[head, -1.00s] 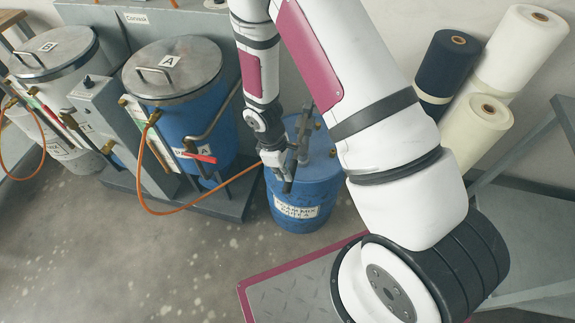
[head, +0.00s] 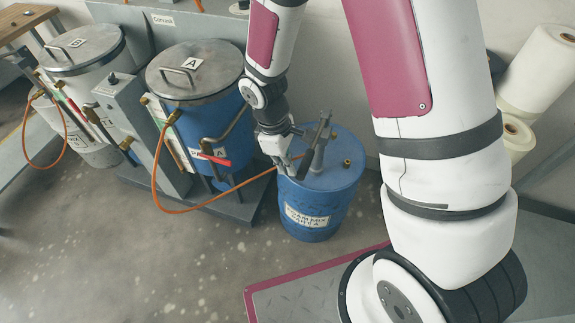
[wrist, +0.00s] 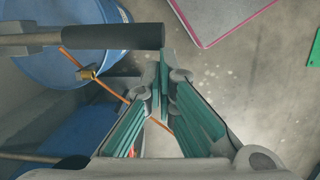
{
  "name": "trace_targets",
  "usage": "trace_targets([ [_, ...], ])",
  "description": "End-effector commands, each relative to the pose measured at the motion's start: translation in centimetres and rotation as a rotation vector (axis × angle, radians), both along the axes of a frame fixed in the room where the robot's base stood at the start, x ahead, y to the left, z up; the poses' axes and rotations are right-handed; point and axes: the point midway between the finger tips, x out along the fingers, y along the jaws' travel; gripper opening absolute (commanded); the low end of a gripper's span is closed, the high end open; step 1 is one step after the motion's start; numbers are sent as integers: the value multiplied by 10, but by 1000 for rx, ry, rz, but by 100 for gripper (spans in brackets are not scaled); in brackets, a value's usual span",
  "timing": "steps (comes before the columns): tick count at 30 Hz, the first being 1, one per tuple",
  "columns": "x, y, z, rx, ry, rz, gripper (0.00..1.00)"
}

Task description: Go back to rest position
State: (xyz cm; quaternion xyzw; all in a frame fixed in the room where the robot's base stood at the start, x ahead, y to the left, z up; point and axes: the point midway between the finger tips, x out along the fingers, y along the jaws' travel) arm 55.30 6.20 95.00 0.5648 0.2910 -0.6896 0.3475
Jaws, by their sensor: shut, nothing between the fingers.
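My gripper (head: 287,163) is shut and empty. In the head view it hangs at the left side of the top of a blue drum (head: 318,201) with a white label, beside the drum's upright grey pump with a dark handle (head: 319,140). I cannot tell whether it touches the drum. In the wrist view my gripper's teal-padded fingers (wrist: 164,82) meet near the middle. The dark grip of a bar (wrist: 113,37) lies just beyond the fingertips, and the blue drum (wrist: 50,62) is at the upper left.
Tank A (head: 203,113), blue with a steel lid, and tank B (head: 82,72) stand at the left. An orange hose (head: 187,210) loops from tank A's front toward the drum. Pale rolls (head: 540,70) lean at the right wall. Floor at the front left is clear.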

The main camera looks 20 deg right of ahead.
Motion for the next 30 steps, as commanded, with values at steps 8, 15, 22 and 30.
trace_targets([
  [8,0,0,0,0,-1,0,0],
  [15,3,-2,11,1,-20,-19,0],
  [22,11,-15,79,6,-130,-156,0],
  [30,-4,-37,174,42,-288,-376,0],
])
